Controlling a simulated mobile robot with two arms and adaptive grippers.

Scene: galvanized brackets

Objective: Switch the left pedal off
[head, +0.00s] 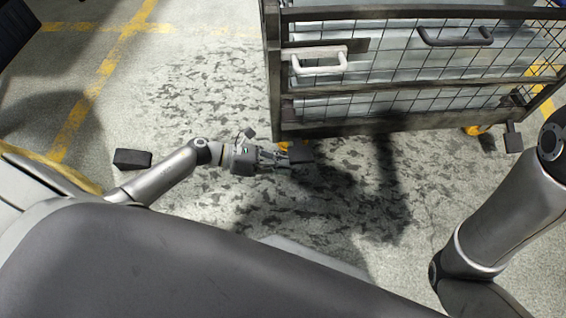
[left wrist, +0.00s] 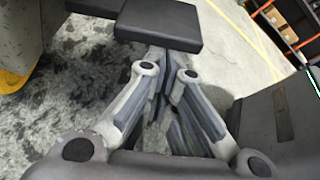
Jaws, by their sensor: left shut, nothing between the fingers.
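The left pedal (head: 302,152) is a flat dark pad sticking out below the near left corner of a mesh-sided cart (head: 400,128). In the left wrist view the left pedal (left wrist: 160,24) is at the top, just beyond my fingertips. My left gripper (head: 278,159) is low near the floor, coming from the left, its tips right beside the pedal. Its fingers (left wrist: 166,82) are together with nothing between them. I cannot tell whether they touch the pedal. The right pedal (head: 513,138) is at the cart's right end. My right arm shows at the right; its gripper is outside the view.
The cart has a white handle (head: 319,64) and a dark handle (head: 455,37). A yellow caster wheel (left wrist: 12,80) is left of my left gripper in the wrist view. Shelves with boxes (left wrist: 283,22) stand far off. The stained floor left of the cart is largely clear.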

